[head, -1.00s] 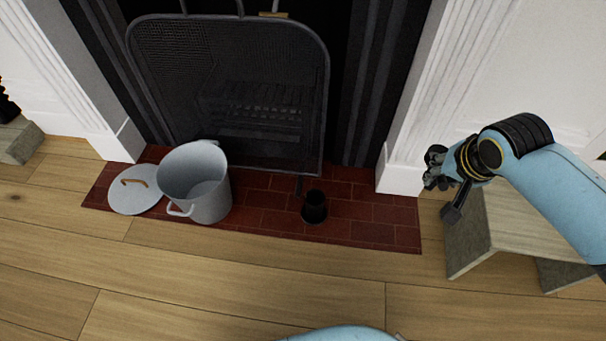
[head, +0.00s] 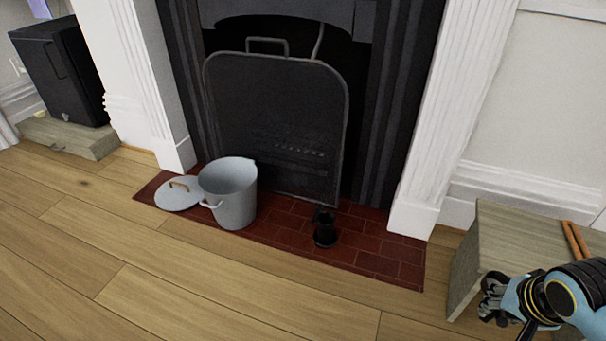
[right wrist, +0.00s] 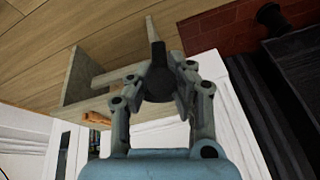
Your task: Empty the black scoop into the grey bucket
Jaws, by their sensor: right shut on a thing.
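The grey bucket (head: 232,207) stands upright and open on the red brick hearth, left of centre in the head view. My right gripper (head: 493,298) is low at the right, in front of a wooden bench and far from the bucket. In the right wrist view its fingers (right wrist: 162,85) are shut on the black scoop (right wrist: 158,72), a dark piece with a narrow bar sticking out beyond the fingertips. The scoop is mostly hidden in the head view, and I cannot tell what it contains. My left gripper is not in view.
A grey lid (head: 177,198) with a wooden handle lies left of the bucket. A small black pot-like thing (head: 325,229) stands on the hearth before the fire screen (head: 275,130). The bench (head: 510,235) carries orange-brown sticks (head: 575,240). The floor in front is clear.

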